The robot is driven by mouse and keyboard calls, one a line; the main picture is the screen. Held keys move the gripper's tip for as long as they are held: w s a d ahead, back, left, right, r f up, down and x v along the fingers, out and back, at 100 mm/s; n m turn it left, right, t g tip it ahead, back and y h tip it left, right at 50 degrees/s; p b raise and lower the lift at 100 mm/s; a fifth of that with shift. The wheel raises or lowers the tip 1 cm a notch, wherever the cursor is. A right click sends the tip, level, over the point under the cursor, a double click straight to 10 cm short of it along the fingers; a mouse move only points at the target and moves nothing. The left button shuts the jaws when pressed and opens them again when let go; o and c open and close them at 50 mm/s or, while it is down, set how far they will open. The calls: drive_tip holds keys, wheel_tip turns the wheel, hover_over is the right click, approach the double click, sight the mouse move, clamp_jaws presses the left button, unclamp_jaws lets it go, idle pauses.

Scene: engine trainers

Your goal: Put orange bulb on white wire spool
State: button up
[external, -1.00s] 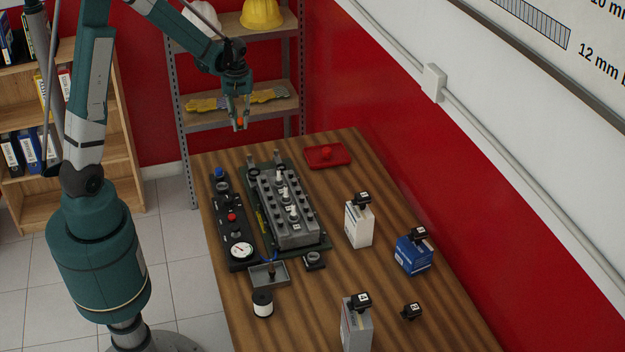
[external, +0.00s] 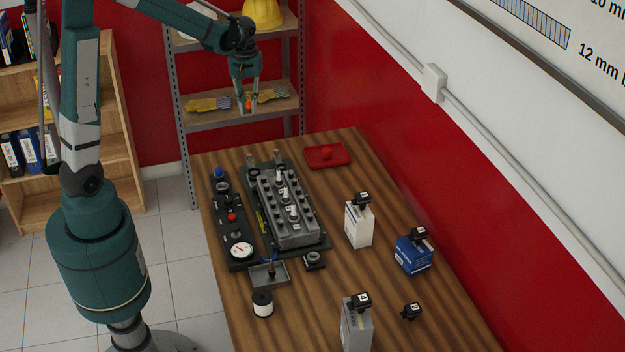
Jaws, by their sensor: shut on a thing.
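My gripper (external: 247,103) is shut on the small orange bulb (external: 249,105) and holds it in the air above the far end of the table, in front of the shelf rack. The white wire spool (external: 262,304) stands upright at the near left part of the table, with a dark top. It is well apart from my gripper, and nothing rests on it.
The engine trainer (external: 288,215) and a black gauge panel (external: 236,251) take up the table's left half. A small grey tray (external: 283,275) is just behind the spool. A red tray (external: 341,155) lies at the far end. Boxes (external: 358,226) with black items stand at right.

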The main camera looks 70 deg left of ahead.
drive_tip(key=w+d+m, duration=0.2)
drive_tip(key=w+d, duration=0.1)
drive_tip(key=d, duration=0.7)
drive_tip(key=w+d+m, duration=0.3)
drive_tip(key=d, duration=0.6)
drive_tip(key=m+p, duration=0.3)
drive_tip(key=m, duration=1.1)
hover_over(262, 297)
drive_tip(key=shift+f, duration=2.55)
drive_tip(key=shift+f, duration=0.1)
drive_tip(key=shift+f, duration=2.8)
